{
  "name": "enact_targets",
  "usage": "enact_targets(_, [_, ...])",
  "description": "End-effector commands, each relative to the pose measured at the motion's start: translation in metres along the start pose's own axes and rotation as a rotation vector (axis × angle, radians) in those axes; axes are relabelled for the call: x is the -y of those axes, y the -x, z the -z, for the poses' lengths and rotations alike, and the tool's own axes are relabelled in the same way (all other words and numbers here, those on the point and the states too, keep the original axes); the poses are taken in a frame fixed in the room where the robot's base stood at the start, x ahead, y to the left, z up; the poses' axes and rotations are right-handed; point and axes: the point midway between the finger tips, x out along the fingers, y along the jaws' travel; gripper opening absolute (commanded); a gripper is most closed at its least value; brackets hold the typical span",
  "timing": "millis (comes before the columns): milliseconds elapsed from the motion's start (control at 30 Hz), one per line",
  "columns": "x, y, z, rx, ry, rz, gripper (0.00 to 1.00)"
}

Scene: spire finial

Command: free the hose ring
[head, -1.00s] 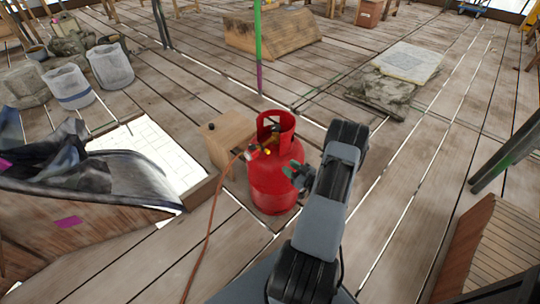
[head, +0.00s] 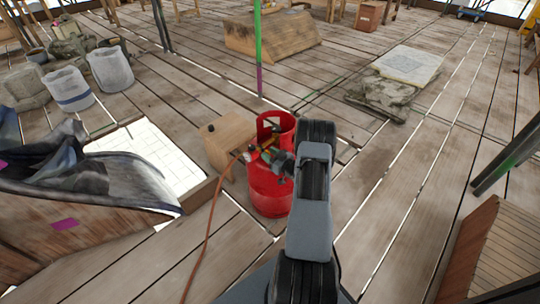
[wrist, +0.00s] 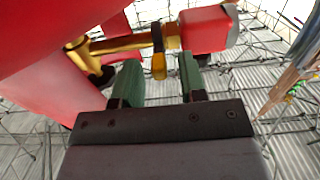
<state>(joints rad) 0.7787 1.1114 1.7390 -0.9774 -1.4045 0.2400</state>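A red gas cylinder (head: 268,192) stands on the plank deck, with an orange hose (head: 208,240) running from its valve to the front. In the wrist view, a brass valve stem (wrist: 125,44) leads from the red cylinder (wrist: 40,85) to a red fitting with a grey end (wrist: 205,30). A brass ring or collar (wrist: 173,36) sits beside the fitting, with a small tab (wrist: 159,66) hanging below. My gripper (wrist: 160,75) is open, its two green fingers apart on either side of the tab. Contact cannot be told. In the head view my gripper (head: 277,160) is at the valve and partly hides it.
A wooden box with a black knob (head: 229,138) stands close behind the cylinder's left. A white-lit opening (head: 150,150) in the deck and a dark crumpled tarp (head: 90,170) lie left. A green and purple pole (head: 258,50) stands behind.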

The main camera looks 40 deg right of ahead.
Motion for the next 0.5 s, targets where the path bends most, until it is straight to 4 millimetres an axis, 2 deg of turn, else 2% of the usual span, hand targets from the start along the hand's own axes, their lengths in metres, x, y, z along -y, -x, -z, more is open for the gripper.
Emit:
enact_targets(133, [0.0, 0.0001, 0.0, 0.0, 0.0, 0.0, 0.38])
enact_targets(500, [0.0, 0.0004, -0.0001, 0.0, 0.0, 0.0, 0.03])
